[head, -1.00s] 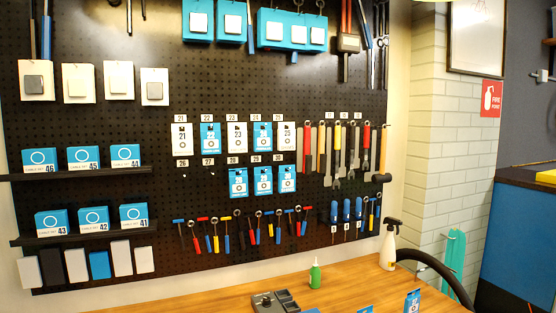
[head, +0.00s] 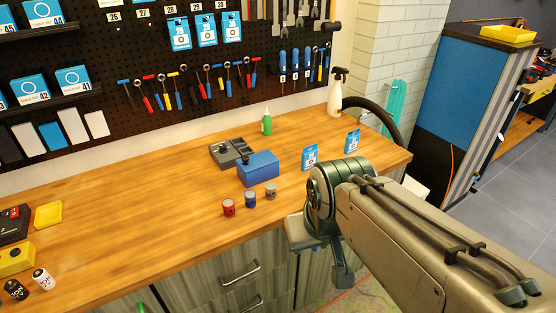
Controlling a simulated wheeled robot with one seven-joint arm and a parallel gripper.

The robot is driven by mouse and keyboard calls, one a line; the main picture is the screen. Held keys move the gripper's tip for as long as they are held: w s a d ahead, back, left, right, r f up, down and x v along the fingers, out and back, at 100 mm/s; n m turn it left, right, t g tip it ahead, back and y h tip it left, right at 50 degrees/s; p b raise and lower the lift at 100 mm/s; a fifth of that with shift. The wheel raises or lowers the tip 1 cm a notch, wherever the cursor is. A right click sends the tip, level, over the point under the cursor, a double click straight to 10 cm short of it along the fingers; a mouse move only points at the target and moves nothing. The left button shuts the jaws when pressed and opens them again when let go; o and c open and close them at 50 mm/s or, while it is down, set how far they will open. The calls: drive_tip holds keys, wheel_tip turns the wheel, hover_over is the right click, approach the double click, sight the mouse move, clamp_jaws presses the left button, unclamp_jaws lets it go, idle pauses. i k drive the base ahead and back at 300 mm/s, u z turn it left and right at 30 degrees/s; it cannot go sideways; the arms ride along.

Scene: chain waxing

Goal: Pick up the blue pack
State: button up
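Two small blue-and-white packs stand upright on the wooden worktop: one nearer the middle (head: 310,157) and one farther back to the right (head: 352,141). More blue-and-white packs (head: 207,30) hang on the pegboard. Which one is "the blue pack" cannot be told. My arm reaches in from the lower right. My gripper (head: 342,275) hangs past the bench's front edge, nearer to me than the standing packs and apart from them. Its fingers are mostly hidden or unclear, so I cannot tell whether it is open.
A blue box (head: 259,172) sits by a grey tray (head: 225,153). Red, blue and grey cans (head: 250,199) stand in front. A green bottle (head: 266,125) and white spray bottle (head: 334,95) stand behind. The left-middle worktop (head: 130,200) is clear. Drawer handles (head: 240,273) face me.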

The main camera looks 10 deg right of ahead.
sight(308, 158)
drive_tip(key=u, duration=0.4)
drive_tip(key=i, duration=0.5)
drive_tip(key=z, duration=2.05)
